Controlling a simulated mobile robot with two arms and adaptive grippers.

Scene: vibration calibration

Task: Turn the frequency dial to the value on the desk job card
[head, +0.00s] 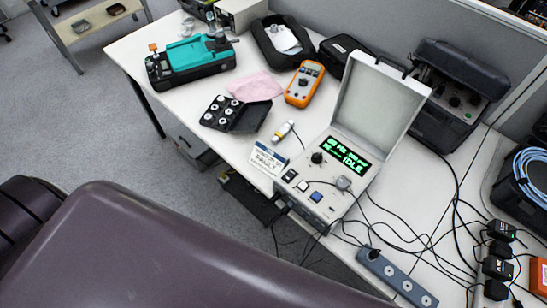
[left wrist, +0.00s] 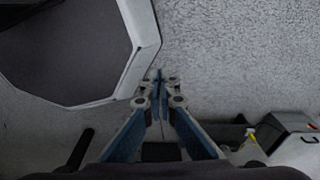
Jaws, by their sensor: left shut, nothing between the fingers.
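The calibrator is a light grey box (head: 325,196) with its lid (head: 375,97) raised, standing on the desk in the head view. Its screen (head: 346,153) shows green text with the word IDLE; the smaller line is too small to read. A black dial knob (head: 317,157) is left of the screen and a grey knob (head: 343,183) below it. The job card (head: 267,158) stands at the calibrator's left; its text is not legible. My left gripper (left wrist: 160,78) is shut and empty in the left wrist view, above the floor, away from the dial. My right gripper is not seen.
On the desk (head: 137,45) are an orange multimeter (head: 304,83), a teal device (head: 189,60), a black case of round pieces (head: 230,113) and a pink cloth (head: 258,86). A power strip (head: 396,279) and loose cables lie right of the calibrator. My arm covers the lower left.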

